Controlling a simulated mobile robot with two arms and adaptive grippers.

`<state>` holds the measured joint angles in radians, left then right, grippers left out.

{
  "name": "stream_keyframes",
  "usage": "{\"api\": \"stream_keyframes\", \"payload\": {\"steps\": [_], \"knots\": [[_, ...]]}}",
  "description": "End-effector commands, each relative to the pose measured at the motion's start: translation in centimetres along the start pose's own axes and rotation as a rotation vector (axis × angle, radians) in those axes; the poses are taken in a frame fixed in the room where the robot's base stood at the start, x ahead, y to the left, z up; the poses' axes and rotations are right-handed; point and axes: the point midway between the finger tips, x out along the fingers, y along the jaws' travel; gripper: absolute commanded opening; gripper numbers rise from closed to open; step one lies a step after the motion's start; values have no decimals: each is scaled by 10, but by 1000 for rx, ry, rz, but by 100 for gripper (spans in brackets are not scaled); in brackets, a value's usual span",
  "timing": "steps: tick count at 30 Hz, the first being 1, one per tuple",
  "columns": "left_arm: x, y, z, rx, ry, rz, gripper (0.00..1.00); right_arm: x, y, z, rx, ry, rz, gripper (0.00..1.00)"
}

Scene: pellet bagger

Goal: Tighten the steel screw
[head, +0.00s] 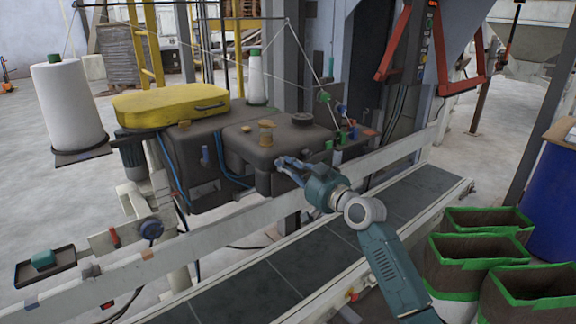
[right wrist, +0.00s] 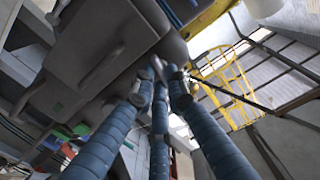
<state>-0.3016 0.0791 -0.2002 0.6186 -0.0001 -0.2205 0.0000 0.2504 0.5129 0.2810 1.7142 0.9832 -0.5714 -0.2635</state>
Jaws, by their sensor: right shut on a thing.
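My right gripper (head: 283,163) reaches in from the lower right to the front of the dark sewing head (head: 235,140). In the right wrist view its blue-grey fingers (right wrist: 160,80) close together against the underside of the dark housing (right wrist: 95,60). They are shut on a small grey metal piece (right wrist: 157,67), which appears to be the steel screw. The fingers hide most of it, so its head and how far it sits in cannot be told. In the head view the screw is hidden behind the fingertips. My left gripper is not in view.
A yellow case (head: 170,105) lies on top of the machine, near white thread cones (head: 70,105). A pale rail (head: 230,232) and dark conveyor (head: 335,250) run below my right arm. Open green-rimmed bags (head: 480,250) stand at right, before a blue drum (head: 555,215).

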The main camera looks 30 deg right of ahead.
Motion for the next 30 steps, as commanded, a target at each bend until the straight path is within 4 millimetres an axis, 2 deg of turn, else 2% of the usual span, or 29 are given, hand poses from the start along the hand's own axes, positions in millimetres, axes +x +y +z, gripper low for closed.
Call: {"api": "stream_keyframes", "payload": {"steps": [30], "knots": [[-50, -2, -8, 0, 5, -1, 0, 0, 2, 4, 959, 0, 2, 0]]}}
